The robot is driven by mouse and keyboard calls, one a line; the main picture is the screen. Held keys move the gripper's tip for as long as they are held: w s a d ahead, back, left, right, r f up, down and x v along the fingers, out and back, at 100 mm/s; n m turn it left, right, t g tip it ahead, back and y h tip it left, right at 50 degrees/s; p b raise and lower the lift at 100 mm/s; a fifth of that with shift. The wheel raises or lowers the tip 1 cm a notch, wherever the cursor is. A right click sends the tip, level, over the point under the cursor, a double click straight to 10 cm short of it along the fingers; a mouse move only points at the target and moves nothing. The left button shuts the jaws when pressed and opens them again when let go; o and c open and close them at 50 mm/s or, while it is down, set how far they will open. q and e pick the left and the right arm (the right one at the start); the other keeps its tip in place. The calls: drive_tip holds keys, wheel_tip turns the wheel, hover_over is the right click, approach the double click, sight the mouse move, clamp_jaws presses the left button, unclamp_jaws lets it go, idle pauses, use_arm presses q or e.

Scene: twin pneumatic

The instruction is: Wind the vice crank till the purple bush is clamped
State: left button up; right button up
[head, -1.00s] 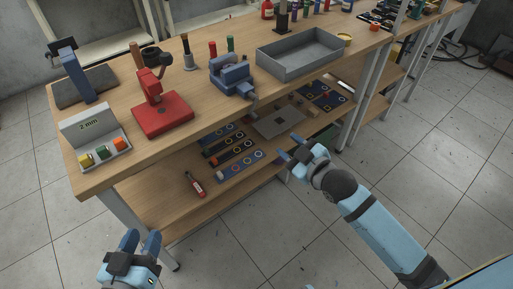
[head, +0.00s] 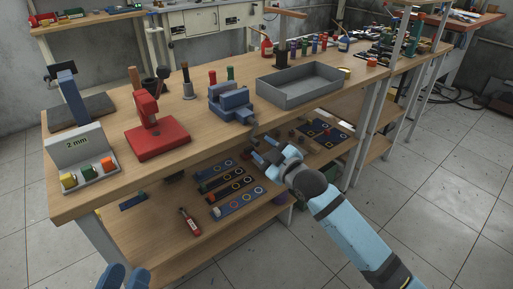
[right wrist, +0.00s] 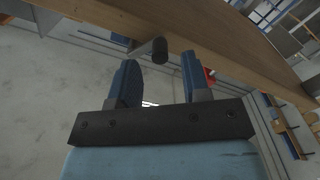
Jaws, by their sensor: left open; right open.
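The blue vice (head: 232,103) stands at the front edge of the bench. Its crank (head: 252,126) hangs at the edge, and its dark handle (right wrist: 159,50) shows in the right wrist view. My right gripper (head: 265,150) is open just below and beside the crank. In the right wrist view my open right gripper (right wrist: 158,78) has the handle beyond its fingertips, roughly between them, apparently not touching. I cannot make out the purple bush in the vice jaws. My left gripper (head: 124,277) is open and empty at the bottom edge, mostly cut off.
A grey tray (head: 300,88) stands right of the vice, and a red press (head: 152,135) stands left. A "2 mm" holder (head: 88,160) with coloured bushes is at the left end. The lower shelf (head: 165,225) holds patterned strips and a red bottle (head: 189,221).

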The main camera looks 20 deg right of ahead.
sight(257, 143)
drive_tip(key=shift+b+x, duration=0.35)
drive_tip(key=shift+x, duration=1.45)
use_arm(q)
drive_tip(key=shift+d+f+g, duration=0.1)
drive_tip(key=shift+f+g, duration=0.2)
drive_tip(key=shift+f, duration=0.4)
